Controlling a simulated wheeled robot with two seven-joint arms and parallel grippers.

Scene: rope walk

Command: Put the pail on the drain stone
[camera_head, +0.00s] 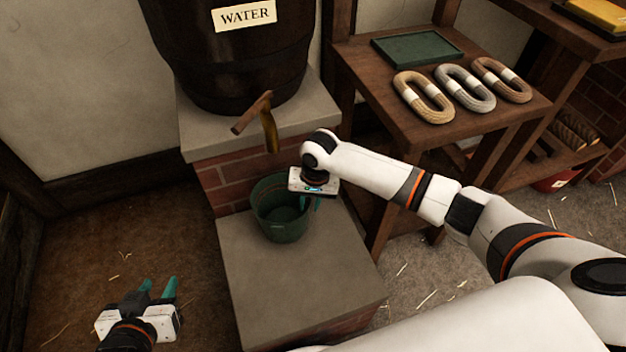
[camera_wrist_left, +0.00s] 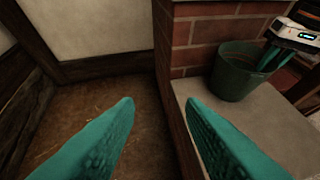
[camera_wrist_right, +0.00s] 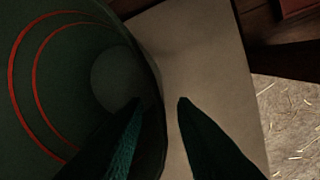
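The green pail (camera_head: 275,225) stands upright on the pale stone slab (camera_head: 295,275), which I take as the drain stone, at its back left under the tap. The left wrist view shows the pail (camera_wrist_left: 232,78) on the slab too. My right gripper (camera_head: 310,203) points down at the pail's right rim. In the right wrist view, one finger is inside the pail (camera_wrist_right: 60,90) and one outside, with a gap beside the wall, so it is open. My left gripper (camera_head: 158,287) is open and empty, low at the left, away from the pail.
The dark barrel marked WATER (camera_head: 240,60) stands on a higher stone ledge (camera_head: 200,130), its tap (camera_head: 268,128) above the pail. A wooden table (camera_head: 375,85) at right holds a green tray (camera_head: 417,48) and rope coils (camera_head: 424,98). The floor at left is clear.

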